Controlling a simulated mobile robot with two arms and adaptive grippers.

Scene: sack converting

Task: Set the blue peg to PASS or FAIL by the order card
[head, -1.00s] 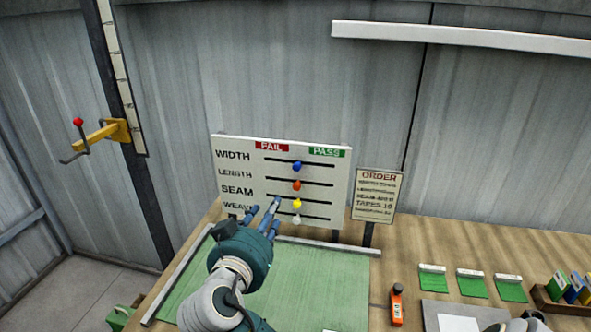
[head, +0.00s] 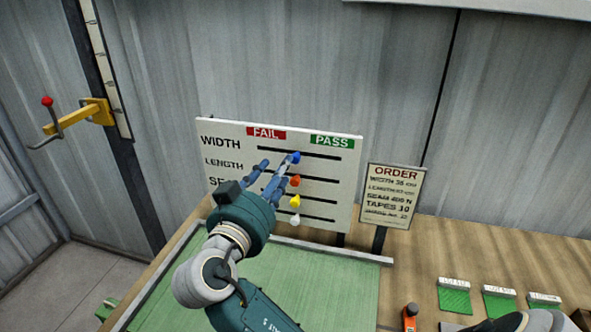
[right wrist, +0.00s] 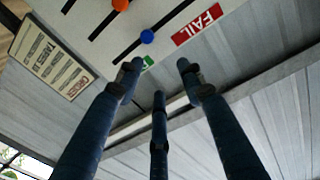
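The white board (head: 350,190) has rows WIDTH, LENGTH and SEAM, a red FAIL label (head: 266,133) and a green PASS label (head: 332,141). The blue peg (head: 295,158) sits about mid-slot in the WIDTH row, between the labels. My right gripper (head: 277,168) is in front of the board, its spread fingers pointing at the blue peg. In the right wrist view the blue peg (right wrist: 147,36) lies beyond the open fingertips (right wrist: 158,80); contact cannot be told. The order card (head: 393,196) stands right of the board; its WIDTH line seems to read 36. My left gripper is not in view.
Orange (head: 294,181), yellow (head: 295,201) and white (head: 294,220) pegs sit close below the blue one. A green mat (head: 320,280) with a grey rail lies in front. A yellow bracket with a red-knobbed lever (head: 47,101) is at left. Green pads (head: 454,300) lie at right.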

